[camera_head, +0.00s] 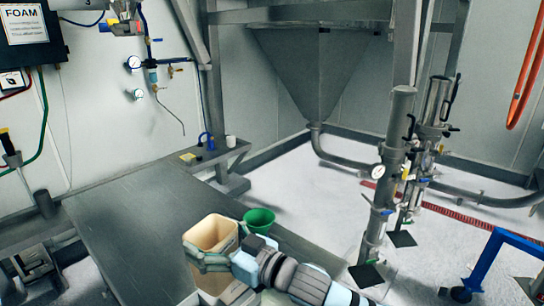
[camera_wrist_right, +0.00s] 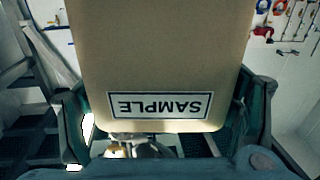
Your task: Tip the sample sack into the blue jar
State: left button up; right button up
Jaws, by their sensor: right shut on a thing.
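The sample sack (camera_head: 212,232) is a tan, open-topped, box-like sack above the near part of the grey table. Its open mouth faces up in the head view. My right gripper (camera_head: 214,258) is shut around it below the rim, with one finger on each side. In the right wrist view the sack (camera_wrist_right: 160,60) fills the middle, its SAMPLE label reading upside down, between the fingers of the right gripper (camera_wrist_right: 165,115). I cannot make out a blue jar for certain. My left gripper is not in view.
The grey table (camera_head: 150,220) is mostly bare. A green bowl (camera_head: 259,217) is just right of the sack. A small shelf (camera_head: 215,157) with little items stands behind. A steel hopper (camera_head: 318,70), upright pipes (camera_head: 385,165) and a blue frame (camera_head: 485,262) stand to the right.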

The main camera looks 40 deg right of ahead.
jog(key=w+d+r+m+g+h, duration=0.1)
jog(key=w+d+m+h, duration=0.1)
jog(key=d+h, duration=0.3)
jog(key=w+d+r+m+g+h+p, duration=0.1)
jog(key=d+h, duration=0.4)
jog(key=d, duration=0.7)
jog(key=w+d+r+m+g+h, duration=0.1)
jog(key=w+d+r+m+h, duration=0.2)
jog(key=d, duration=0.6)
jog(key=w+m+h, duration=0.2)
jog(key=shift+d+r+m+g+h+p, duration=0.2)
jog(key=shift+d+m+g+h+p, duration=0.1)
jog(key=shift+g, duration=0.1)
